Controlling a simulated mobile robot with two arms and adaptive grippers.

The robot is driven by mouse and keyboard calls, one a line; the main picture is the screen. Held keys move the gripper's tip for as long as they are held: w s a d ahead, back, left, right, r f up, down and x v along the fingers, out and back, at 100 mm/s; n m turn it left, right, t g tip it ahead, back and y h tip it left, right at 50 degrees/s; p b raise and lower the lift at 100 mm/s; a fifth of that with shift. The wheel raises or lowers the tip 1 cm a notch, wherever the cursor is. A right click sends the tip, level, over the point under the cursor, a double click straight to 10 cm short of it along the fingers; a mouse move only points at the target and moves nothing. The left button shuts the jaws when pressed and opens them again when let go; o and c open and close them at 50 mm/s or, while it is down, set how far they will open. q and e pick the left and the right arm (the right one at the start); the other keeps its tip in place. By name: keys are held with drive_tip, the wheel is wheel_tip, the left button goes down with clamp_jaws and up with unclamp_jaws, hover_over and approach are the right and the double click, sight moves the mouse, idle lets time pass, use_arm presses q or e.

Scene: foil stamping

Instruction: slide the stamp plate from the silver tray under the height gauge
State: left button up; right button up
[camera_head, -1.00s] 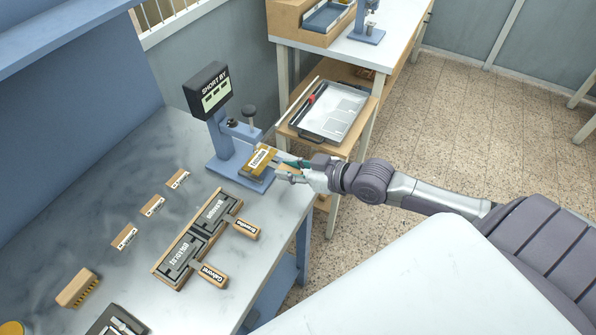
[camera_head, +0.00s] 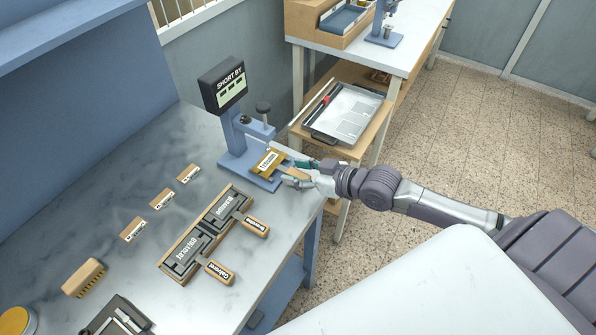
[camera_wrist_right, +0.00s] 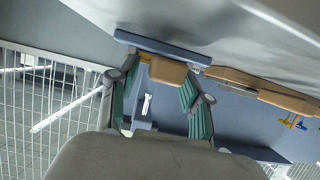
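The stamp plate (camera_head: 269,161) is a gold plate with a white label and a wooden handle (camera_head: 298,174). It lies over the blue base of the height gauge (camera_head: 240,144), below its post and knob; its exact seating is unclear. My right gripper (camera_head: 301,173) is at the handle, its fingers apart on either side. In the right wrist view the handle (camera_wrist_right: 167,71) is between the green-padded fingertips (camera_wrist_right: 163,82), with a gap on the left side. My left gripper is out of view.
The gauge's display (camera_head: 222,84) reads "SHORT BY". A wooden holder (camera_head: 208,232) with two dark handled plates lies left of the gauge. Several small labelled blocks (camera_head: 162,199) and a wooden brush-like block (camera_head: 84,277) lie farther left. Bare marble lies between them.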

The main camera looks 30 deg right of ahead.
drive_tip(key=shift+f, duration=0.15)
drive_tip(key=shift+s+d, duration=0.1)
drive_tip(key=shift+s+d, duration=0.1)
drive_tip(key=shift+s, duration=0.1)
drive_tip(key=v, duration=1.1)
drive_tip(key=shift+r, duration=0.35)
drive_tip(key=shift+s, duration=0.1)
